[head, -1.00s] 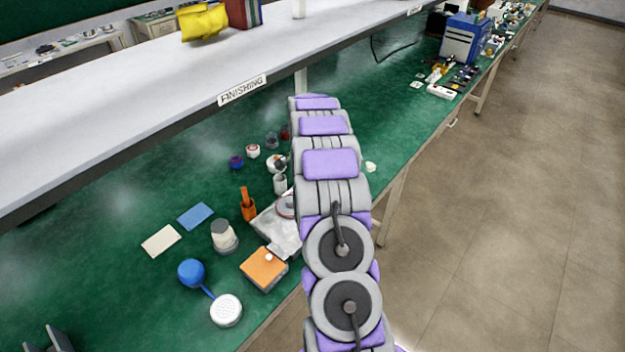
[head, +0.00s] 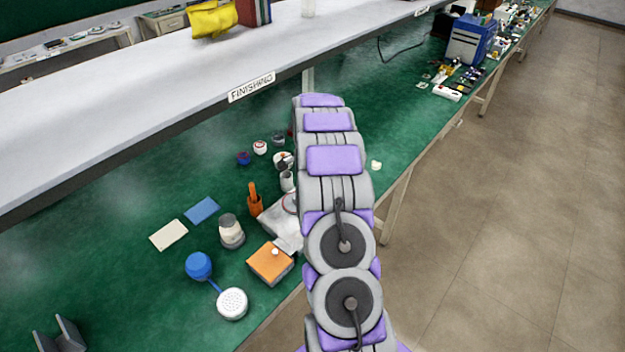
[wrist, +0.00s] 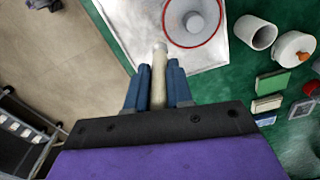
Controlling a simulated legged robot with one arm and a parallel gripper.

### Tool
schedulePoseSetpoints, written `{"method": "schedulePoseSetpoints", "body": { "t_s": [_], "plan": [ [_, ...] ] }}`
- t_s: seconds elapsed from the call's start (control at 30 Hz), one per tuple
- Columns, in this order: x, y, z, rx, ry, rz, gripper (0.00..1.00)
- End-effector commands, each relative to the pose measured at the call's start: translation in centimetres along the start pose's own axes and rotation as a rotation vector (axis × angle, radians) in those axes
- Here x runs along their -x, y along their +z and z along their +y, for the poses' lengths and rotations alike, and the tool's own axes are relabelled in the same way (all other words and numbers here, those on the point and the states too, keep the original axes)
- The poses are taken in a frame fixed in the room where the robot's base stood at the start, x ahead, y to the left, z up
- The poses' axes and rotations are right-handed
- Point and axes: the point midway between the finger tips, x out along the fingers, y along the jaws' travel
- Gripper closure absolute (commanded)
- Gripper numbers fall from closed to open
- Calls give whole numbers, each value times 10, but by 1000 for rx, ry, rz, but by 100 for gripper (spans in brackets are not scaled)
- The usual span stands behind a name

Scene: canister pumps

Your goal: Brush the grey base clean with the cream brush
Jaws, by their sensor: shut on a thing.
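In the wrist view my gripper (wrist: 158,70) is shut on the cream brush (wrist: 158,82), with blue fingers on both sides of its handle. The brush's greyish tip points up the picture, towards the light grey plate (wrist: 128,18). A round grey base (wrist: 192,20) with a red ring sits on this plate, beyond the tip and to its right. I cannot tell whether the brush touches the plate. In the head view the grey base (head: 290,202) and its plate (head: 282,226) are partly behind my arm. My gripper and the brush are hidden there.
An orange box (head: 270,263), a grey-and-cream jar (head: 231,231), an orange holder (head: 254,205) and a blue ball (head: 198,266) stand left of my arm. A shelf (head: 150,98) overhangs the green bench. The wrist view shows an open cylinder (wrist: 256,32) beside the plate.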

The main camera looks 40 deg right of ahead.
Motion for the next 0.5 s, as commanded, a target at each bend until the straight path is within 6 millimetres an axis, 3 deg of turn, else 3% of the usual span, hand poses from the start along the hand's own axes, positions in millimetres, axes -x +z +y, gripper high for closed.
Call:
{"method": "schedulePoseSetpoints", "body": {
  "t_s": [0.5],
  "plan": [
    [3,-23,-6,-2,-2,8,100]
  ]
}}
